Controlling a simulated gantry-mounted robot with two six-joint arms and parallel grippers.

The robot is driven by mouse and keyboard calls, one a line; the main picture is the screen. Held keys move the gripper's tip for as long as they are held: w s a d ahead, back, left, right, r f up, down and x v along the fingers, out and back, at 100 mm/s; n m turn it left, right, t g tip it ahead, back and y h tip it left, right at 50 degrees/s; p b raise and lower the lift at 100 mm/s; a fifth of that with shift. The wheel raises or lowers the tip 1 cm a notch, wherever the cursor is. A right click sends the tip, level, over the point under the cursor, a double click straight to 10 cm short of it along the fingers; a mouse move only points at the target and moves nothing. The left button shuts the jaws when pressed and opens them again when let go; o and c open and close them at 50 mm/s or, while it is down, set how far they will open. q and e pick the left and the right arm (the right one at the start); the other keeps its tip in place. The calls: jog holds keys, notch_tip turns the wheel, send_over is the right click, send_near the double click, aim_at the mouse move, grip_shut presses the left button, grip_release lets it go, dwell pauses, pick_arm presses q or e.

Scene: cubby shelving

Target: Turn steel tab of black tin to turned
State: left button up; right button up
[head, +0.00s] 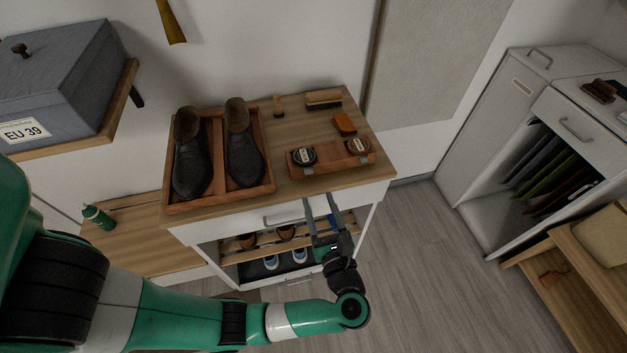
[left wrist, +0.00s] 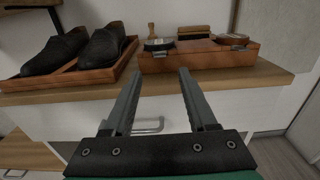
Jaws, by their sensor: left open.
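The black tin (head: 304,156) sits at the left end of a reddish-brown wooden holder (head: 331,165) on the cabinet top. It also shows in the left wrist view (left wrist: 158,45), above and ahead of my fingers. A brown tin (head: 357,145) sits at the holder's right end. The steel tab is too small to make out clearly. My left gripper (head: 320,202) is open and empty, in front of the cabinet's front edge and below the holder, apart from the tins. In the left wrist view its two fingers (left wrist: 157,85) point toward the holder. My right gripper is not in view.
A wooden tray (head: 218,157) with two dark shoes stands left of the holder. Brushes (head: 324,97) and an orange-brown block (head: 344,124) lie behind it. The cabinet's top edge and a drawer handle (head: 284,218) are near my left gripper.

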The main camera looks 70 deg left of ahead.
aim_at(308, 171)
pick_arm(q)
jog(key=a, duration=0.5)
jog(key=w+a, duration=0.1)
jog(key=a, duration=0.2)
jog(key=shift+b, duration=0.35)
jog(key=shift+d, duration=0.1)
grip_shut()
